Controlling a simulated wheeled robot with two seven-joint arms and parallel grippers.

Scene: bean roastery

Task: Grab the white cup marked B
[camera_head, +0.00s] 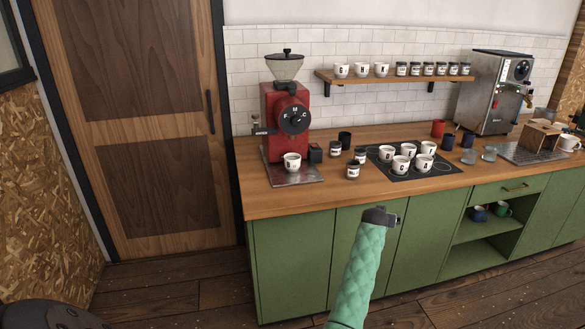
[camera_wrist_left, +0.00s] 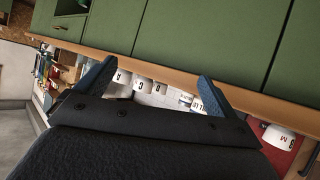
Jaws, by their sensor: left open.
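A white cup (camera_head: 292,162) with a dark letter that looks like a B stands upright on the metal tray under the red grinder. A white cup (camera_wrist_left: 278,138) by something red shows at the lower right of the left wrist view, probably the same one. Several other white lettered cups stand on the black hob, including one marked C (camera_head: 400,166) and one marked A (camera_head: 425,163). My left gripper (camera_head: 380,215), on a mint-green sleeved arm, is in front of the counter, apart from all cups. Its jaws (camera_wrist_left: 152,84) are open and empty. My right gripper is out of view.
The red grinder (camera_head: 286,118) rises behind the cup. A wall shelf (camera_head: 385,77) holds cups and jars. An espresso machine (camera_head: 492,95) is at the right. The counter's front strip (camera_head: 310,198) is clear.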

